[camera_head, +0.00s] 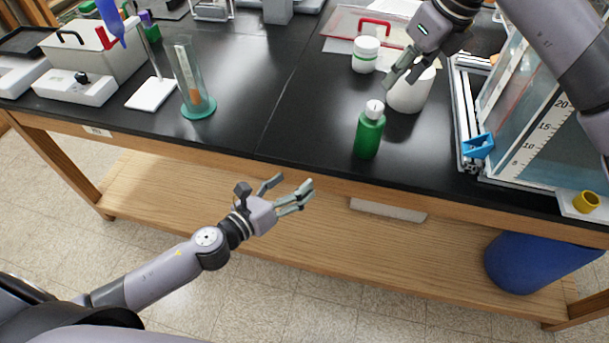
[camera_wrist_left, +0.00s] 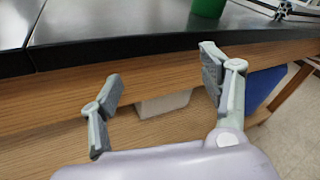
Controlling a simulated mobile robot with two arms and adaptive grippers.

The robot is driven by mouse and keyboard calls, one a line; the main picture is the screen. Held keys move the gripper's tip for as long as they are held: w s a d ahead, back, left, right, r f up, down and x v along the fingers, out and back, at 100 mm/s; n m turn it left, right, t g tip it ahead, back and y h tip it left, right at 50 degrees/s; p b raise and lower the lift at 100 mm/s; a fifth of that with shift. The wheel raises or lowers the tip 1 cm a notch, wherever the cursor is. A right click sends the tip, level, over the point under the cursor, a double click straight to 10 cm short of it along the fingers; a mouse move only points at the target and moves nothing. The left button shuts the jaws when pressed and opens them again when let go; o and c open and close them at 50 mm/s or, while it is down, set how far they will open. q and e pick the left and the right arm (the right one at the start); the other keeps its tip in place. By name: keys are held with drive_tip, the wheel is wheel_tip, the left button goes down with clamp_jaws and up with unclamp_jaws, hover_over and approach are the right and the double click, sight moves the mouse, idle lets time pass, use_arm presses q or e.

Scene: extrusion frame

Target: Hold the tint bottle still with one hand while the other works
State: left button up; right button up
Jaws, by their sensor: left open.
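A green bottle with a white cap (camera_head: 369,130), which looks like the tint bottle, stands upright on the black bench top near its front edge. Its lower part shows at the top of the left wrist view (camera_wrist_left: 208,8). My left gripper (camera_head: 293,184) is open and empty, in front of the bench edge and to the left of the bottle, apart from it. Its spread fingers show in the left wrist view (camera_wrist_left: 160,76). My right gripper (camera_head: 401,76) is at the top of a white rounded vessel (camera_head: 409,97), behind and right of the bottle. Whether its fingers grip the vessel is unclear.
A clear tank with a scale (camera_head: 540,125) and a blue clip (camera_head: 478,145) is at right. A glass cylinder (camera_head: 188,85) stands at left. The bench between cylinder and bottle is clear.

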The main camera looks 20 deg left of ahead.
sight(360, 139)
use_arm(q)
drive_tip(key=s+d+r+m+h, duration=0.35)
drive_tip(key=r+m, duration=0.25)
drive_tip(key=r, duration=0.2)
drive_tip(key=shift+y, duration=0.25)
drive_tip(key=x, duration=1.8)
drive_tip(key=shift+w+r, duration=0.15)
drive_tip(key=shift+c, duration=0.3)
